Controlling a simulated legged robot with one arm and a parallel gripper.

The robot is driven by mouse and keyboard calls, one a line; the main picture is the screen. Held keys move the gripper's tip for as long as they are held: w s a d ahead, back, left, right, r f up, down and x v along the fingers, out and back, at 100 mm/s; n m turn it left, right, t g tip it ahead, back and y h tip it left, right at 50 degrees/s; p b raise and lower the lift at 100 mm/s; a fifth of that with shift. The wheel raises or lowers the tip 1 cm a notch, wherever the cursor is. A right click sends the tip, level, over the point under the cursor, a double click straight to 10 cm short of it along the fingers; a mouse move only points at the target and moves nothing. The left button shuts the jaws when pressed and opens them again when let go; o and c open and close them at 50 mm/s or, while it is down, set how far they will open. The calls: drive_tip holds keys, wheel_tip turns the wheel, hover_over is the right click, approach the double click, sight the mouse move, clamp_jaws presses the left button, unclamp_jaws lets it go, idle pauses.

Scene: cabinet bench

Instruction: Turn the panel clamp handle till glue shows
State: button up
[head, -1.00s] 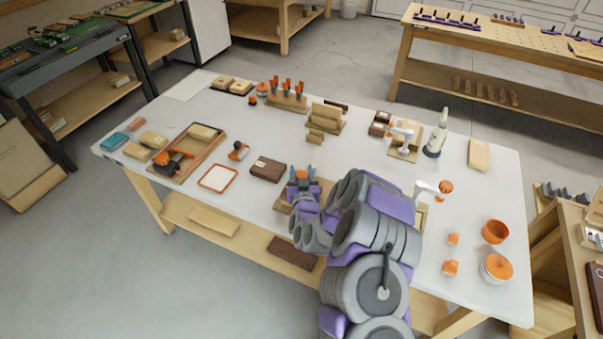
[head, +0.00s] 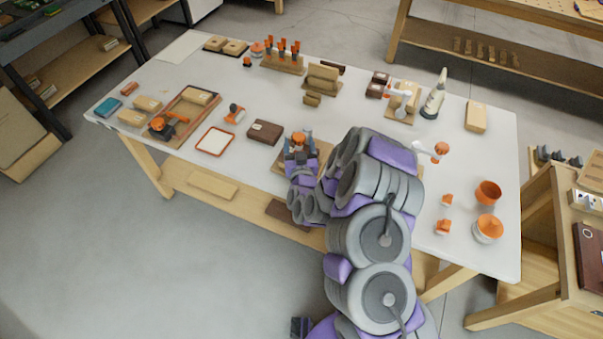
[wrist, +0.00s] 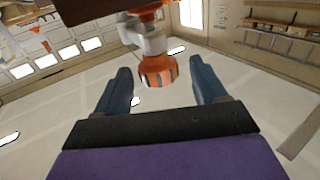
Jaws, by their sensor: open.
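The orange clamp handle (wrist: 158,71) with its pale metal neck (wrist: 146,40) shows between the fingers of my gripper (wrist: 161,82) in the wrist view. My gripper is open, with one dark blue finger on each side and visible gaps. In the head view, an orange part (head: 298,138) shows at the tips of my gripper (head: 300,146), above the edge of a wooden board (head: 280,161). My arm hides most of this board and whatever panel lies on it. No glue can be made out.
Orange cups (head: 488,191) sit at the table's right end. A dark brown block (head: 265,132) and a red-rimmed tray (head: 215,141) lie left of my gripper. A glue bottle (head: 434,100) stands behind.

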drive_tip(key=s, duration=0.4)
drive_tip(key=shift+s+d+p, duration=0.2)
drive_tip(key=shift+d+p, duration=0.1)
drive_tip(key=shift+p, duration=0.1)
drive_tip(key=p, duration=0.5)
approach(299, 144)
drive_tip(key=shift+s+d+p, duration=0.2)
drive_tip(key=shift+s+p, duration=0.8)
drive_tip(key=shift+s, duration=0.7)
